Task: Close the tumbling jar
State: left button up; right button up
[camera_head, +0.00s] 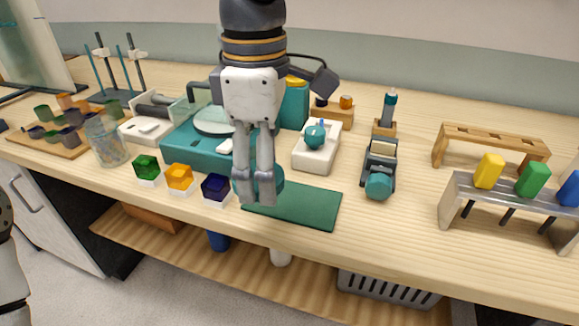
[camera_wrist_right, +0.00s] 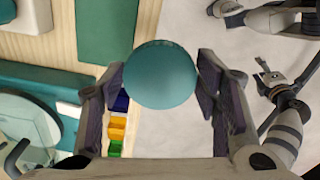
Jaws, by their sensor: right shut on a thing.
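The jar (camera_head: 107,140) is clear glass with pale contents and stands upright at the left of the bench, with no lid visible on it. My right gripper (camera_head: 255,190) is shut on a round teal lid (camera_head: 271,181), above the front of the bench beside the green mat. In the right wrist view the lid (camera_wrist_right: 160,75) shows as a disc between my right gripper's fingers (camera_wrist_right: 160,88). My left gripper (camera_wrist_right: 287,80) shows small at the right of that view, with its dark prongs apart, away from the bench.
Green (camera_head: 147,169), orange (camera_head: 179,178) and violet (camera_head: 215,189) cubes stand along the front edge. A teal machine (camera_head: 180,145) is behind them. The green mat (camera_head: 295,205) is bare. A metal rack (camera_head: 460,190) with coloured blocks stands at the right.

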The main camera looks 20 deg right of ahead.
jog(key=shift+s+a+r, duration=0.45)
jog(key=shift+s+a, duration=0.35)
jog(key=shift+s+a+r, duration=0.45)
jog(key=shift+s+a, duration=0.3)
